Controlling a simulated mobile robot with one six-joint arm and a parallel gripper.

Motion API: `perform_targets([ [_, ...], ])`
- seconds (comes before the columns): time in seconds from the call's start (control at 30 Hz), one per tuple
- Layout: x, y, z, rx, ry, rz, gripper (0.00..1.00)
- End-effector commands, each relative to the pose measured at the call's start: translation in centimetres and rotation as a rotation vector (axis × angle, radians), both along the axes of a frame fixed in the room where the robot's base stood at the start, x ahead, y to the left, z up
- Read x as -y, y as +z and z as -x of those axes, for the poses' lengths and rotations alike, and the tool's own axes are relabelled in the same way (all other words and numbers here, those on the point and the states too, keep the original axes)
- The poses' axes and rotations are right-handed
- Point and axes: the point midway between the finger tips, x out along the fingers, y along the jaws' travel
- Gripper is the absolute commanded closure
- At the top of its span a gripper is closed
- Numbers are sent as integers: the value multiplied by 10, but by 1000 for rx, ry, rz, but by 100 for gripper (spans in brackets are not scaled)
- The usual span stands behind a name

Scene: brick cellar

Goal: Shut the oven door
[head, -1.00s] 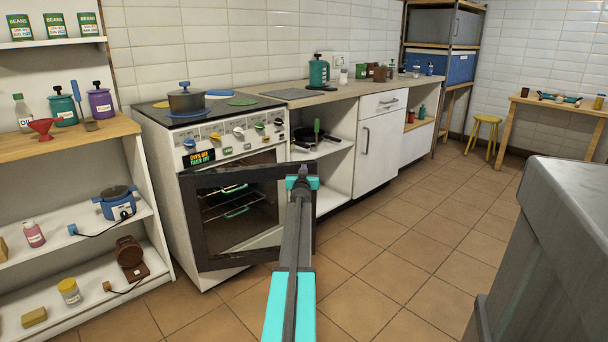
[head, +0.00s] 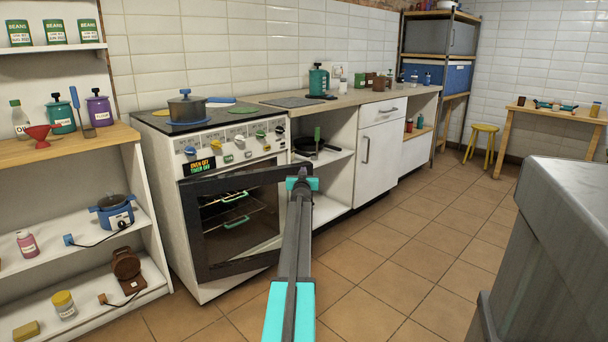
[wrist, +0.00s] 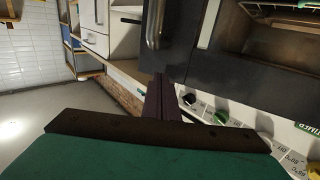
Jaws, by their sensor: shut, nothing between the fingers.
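The white oven (head: 185,232) stands against the tiled wall at left of centre, with knobs along its front. Its dark-framed door (head: 215,184) stands partly open, and racks show through its glass. My gripper (head: 301,178) is shut and empty, at the door's upper right edge in the head view; whether it touches cannot be told. In the wrist view, which is turned, the dark door (wrist: 172,32) lies close beyond my fingers (wrist: 159,88), with the open oven cavity (wrist: 270,45) to its right. The door's far right edge is partly hidden behind my arm.
A pot (head: 187,106) sits on the hob. A shelf unit (head: 145,190) with jars and appliances stands close at the left. A counter with a white cabinet (head: 378,150) runs to the right. A grey block (head: 560,230) fills the right foreground. Tiled floor between is free.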

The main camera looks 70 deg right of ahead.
Motion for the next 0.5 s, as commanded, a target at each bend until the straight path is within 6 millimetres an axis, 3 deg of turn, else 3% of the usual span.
perform_targets([
  [0.5, -24, -4, 11, 0, 3, 0, 100],
])
